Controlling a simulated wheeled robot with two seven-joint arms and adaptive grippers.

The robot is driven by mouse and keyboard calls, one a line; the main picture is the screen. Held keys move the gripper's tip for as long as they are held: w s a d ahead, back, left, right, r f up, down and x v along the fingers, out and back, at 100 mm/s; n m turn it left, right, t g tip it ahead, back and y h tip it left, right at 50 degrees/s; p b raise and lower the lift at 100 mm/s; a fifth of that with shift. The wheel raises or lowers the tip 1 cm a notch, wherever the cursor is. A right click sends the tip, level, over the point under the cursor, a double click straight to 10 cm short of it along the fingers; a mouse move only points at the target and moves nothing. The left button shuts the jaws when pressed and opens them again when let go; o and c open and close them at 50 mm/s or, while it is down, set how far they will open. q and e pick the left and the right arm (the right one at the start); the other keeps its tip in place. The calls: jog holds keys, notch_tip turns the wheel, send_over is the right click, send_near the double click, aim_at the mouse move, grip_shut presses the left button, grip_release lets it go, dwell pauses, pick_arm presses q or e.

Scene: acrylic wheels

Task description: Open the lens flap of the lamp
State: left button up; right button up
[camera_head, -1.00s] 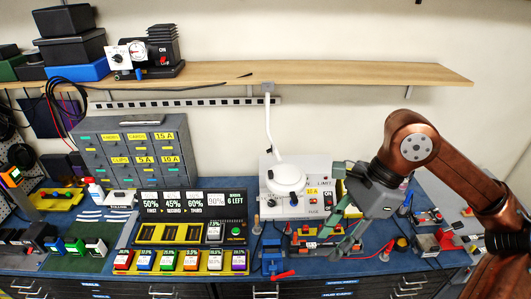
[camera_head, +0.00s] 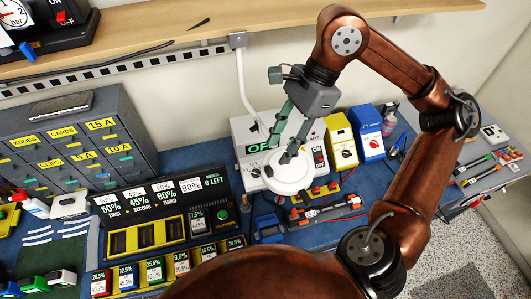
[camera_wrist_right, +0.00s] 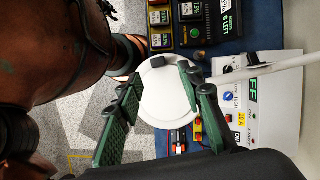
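The lamp has a white stem coming down from the shelf and a round white head (camera_head: 288,180) above the grey-white control box. Its round white disc also shows in the right wrist view (camera_wrist_right: 163,105). I cannot make out the lens flap clearly or tell whether it is open. My right gripper (camera_head: 290,150), with green fingers, points down over the far side of the lamp head. In the right wrist view my right gripper (camera_wrist_right: 160,80) is open, its fingers on either side of the disc with nothing held. I cannot tell whether a finger touches the lamp. My left gripper is not in view.
The wooden shelf (camera_head: 150,38) runs behind the lamp. A yellow box (camera_head: 341,140) and a blue box (camera_head: 368,132) stand right of the control box (camera_head: 248,128). A black display panel (camera_head: 160,210) and grey drawer cabinet (camera_head: 70,140) are at left.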

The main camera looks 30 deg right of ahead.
aim_at(270, 168)
jog(key=x, duration=0.5)
jog(key=shift+s+f+p, duration=0.1)
jog(key=shift+s+p, duration=0.05)
jog(key=shift+p, duration=0.2)
jog(key=shift+a+f, duration=0.3)
jog(key=shift+f, duration=0.35)
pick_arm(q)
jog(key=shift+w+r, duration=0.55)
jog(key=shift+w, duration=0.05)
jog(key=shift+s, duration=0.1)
pick_arm(e)
jog(key=shift+c, duration=0.4)
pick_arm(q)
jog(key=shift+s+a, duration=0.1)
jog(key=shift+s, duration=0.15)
pick_arm(e)
grip_shut()
